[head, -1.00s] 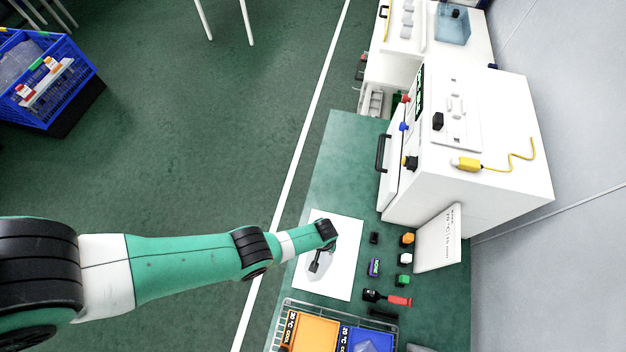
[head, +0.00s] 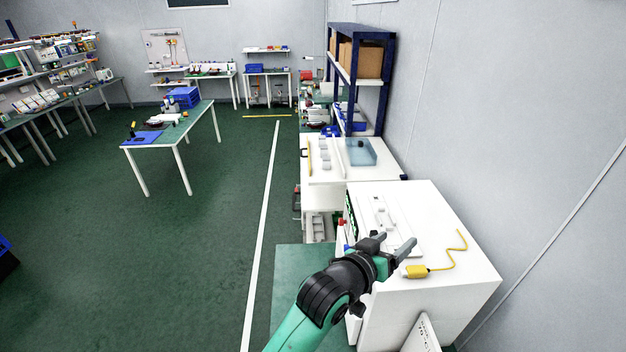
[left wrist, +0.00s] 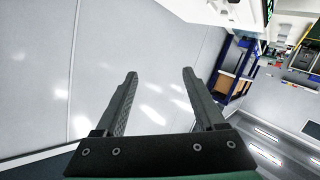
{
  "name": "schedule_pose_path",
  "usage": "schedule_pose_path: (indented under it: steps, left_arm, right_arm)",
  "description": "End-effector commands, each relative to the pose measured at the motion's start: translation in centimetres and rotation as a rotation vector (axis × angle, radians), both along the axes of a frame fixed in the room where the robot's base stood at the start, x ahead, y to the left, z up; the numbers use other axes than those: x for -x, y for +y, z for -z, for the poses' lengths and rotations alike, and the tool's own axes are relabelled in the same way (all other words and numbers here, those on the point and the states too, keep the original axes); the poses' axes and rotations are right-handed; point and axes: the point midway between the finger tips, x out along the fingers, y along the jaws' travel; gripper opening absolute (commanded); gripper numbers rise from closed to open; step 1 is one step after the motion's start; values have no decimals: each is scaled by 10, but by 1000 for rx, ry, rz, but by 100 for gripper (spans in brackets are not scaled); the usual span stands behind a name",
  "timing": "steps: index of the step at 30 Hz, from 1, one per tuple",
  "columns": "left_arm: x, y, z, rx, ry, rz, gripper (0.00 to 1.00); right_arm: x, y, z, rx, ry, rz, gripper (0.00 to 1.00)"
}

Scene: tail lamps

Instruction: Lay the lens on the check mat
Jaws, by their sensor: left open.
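My left gripper (head: 392,243) is raised in front of the white box-shaped machine (head: 440,300) in the head view. Its two fingers are apart, and the left wrist view shows nothing between them (left wrist: 160,76). I cannot make out the lens in either view now. A blue mat (head: 143,138) lies on the far green-topped table, but I cannot tell whether it is the check mat. The near bench top is mostly out of the head view or behind my arm. My right gripper is not in view.
A yellow connector with a curly cable (head: 417,271) lies on the machine's top, close by my left gripper. A white bench with a clear blue bin (head: 360,152) stands behind it. The grey wall (head: 520,120) closes the right side. Open floor (head: 200,260) lies to the left.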

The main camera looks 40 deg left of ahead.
Motion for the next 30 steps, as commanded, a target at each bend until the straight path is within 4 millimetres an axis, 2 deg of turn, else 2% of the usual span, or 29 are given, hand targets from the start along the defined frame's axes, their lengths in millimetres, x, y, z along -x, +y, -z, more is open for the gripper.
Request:
schedule_pose_path:
  steps: [1, 2, 3, 4, 5, 6, 8, 9, 11, 13, 16, 30]
  left_arm:
    - [7, 1, -61, -32, -138, 6, 72]
    - [15, 2, -96, -57, -219, 8, 72]
    - [30, 3, -141, -89, -329, 7, 72]
    - [44, 5, -174, -114, -412, 4, 72]
    - [60, 6, -206, -139, -494, -2, 72]
    - [85, 7, -244, -172, -601, -12, 72]
    - [124, 10, -292, -218, -746, -34, 72]
    - [150, 11, -317, -246, -830, -50, 72]
    - [184, 13, -344, -280, -935, -74, 72]
    - [214, 15, -364, -308, -1018, -97, 72]
    - [235, 16, -376, -327, -1077, -115, 72]
    - [237, 16, -377, -329, -1083, -117, 72]
  right_arm:
    - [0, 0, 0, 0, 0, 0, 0]
    - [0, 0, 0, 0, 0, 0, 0]
    - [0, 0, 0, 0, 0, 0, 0]
    - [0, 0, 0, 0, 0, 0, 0]
    - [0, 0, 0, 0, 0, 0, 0]
    - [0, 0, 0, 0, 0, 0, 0]
    - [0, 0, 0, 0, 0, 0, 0]
    - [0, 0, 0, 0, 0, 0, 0]
    - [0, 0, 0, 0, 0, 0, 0]
    - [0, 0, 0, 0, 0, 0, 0]
    - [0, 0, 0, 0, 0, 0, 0]
    - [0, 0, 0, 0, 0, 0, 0]
